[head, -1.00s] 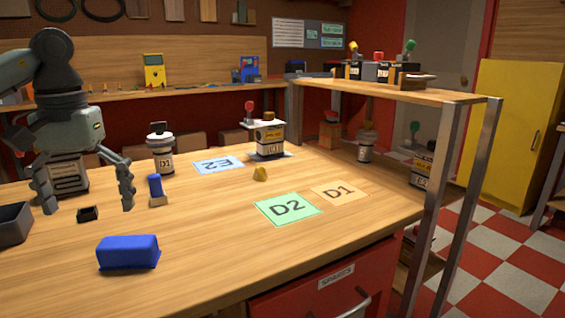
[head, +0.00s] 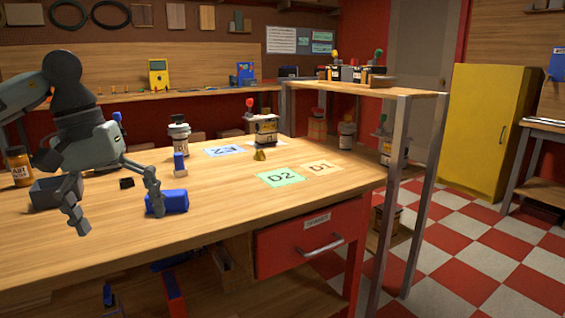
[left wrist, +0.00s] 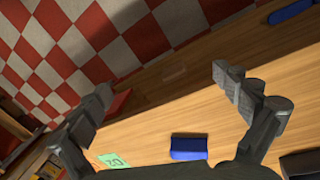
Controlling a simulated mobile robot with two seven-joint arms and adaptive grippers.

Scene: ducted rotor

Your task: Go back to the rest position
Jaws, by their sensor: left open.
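My left gripper (head: 118,212) is open and empty in the head view, its fingers spread over the near left part of the workbench (head: 230,215). One finger partly overlaps a blue block (head: 174,201) in the picture. In the left wrist view, the two fingers of the left gripper (left wrist: 165,92) stand wide apart with nothing between them, and the blue block (left wrist: 188,148) lies on the wood below. My right gripper is in neither view.
A green D2 mat (head: 281,179), an orange D1 mat (head: 322,169) and a blue mat (head: 225,151) lie on the bench. A dark bin (head: 55,192) stands at left. A metal-legged shelf (head: 392,190) rises at the right. The bench's front middle is clear.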

